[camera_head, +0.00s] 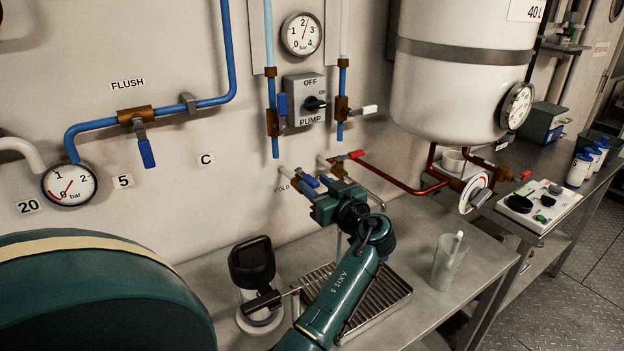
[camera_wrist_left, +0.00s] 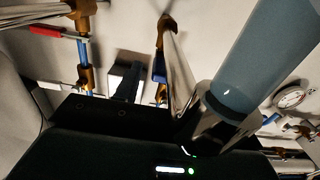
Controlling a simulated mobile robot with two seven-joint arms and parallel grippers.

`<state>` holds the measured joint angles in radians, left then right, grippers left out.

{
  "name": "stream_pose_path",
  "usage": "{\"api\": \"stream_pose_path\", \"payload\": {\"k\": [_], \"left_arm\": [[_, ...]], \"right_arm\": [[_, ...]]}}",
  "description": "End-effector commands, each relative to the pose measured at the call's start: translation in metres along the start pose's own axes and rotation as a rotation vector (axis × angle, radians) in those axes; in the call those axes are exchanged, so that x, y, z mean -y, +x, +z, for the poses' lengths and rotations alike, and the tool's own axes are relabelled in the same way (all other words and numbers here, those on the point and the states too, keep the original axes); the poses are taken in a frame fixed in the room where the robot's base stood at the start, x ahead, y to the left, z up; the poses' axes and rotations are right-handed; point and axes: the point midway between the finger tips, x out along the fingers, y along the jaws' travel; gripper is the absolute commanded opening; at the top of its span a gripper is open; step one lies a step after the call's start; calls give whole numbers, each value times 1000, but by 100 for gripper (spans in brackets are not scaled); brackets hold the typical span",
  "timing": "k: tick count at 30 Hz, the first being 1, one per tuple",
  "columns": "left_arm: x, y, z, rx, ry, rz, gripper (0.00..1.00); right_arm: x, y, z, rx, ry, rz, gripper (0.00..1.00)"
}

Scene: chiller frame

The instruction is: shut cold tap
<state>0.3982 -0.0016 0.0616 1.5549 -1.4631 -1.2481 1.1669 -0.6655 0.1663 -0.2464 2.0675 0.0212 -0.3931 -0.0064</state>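The cold tap's blue lever (camera_head: 308,181) is on the wall beside the COLD label, partly covered by my gripper. My left gripper (camera_head: 318,193) is right at it; its fingertips are hard to make out and I cannot tell contact. In the left wrist view, a large blue-grey sleeve on a metal stem (camera_wrist_left: 268,55), probably this lever, crosses close above the dark gripper body (camera_wrist_left: 110,115). A thin pale blue streak (camera_head: 339,243), which looks like running water, drops below my gripper toward the grated drip tray (camera_head: 398,291). My right gripper is out of view.
A red-handled tap (camera_head: 346,156) sits just above right, with copper piping (camera_head: 400,185) beyond. A pale jug (camera_head: 447,262) stands right of the tray. A black-topped item (camera_head: 252,262) stands left of it. The pump switch (camera_head: 305,101) and blue-piped valves are above.

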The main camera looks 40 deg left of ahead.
Motion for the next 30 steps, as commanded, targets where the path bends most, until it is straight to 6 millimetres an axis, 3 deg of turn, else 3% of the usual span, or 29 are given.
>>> {"api": "stream_pose_path", "payload": {"k": [14, 30], "left_arm": [[0, -2, 0, 0, 0, 0, 40], [0, -2, 0, 0, 0, 0, 0]], "right_arm": [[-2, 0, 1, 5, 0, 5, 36], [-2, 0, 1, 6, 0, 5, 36]]}}
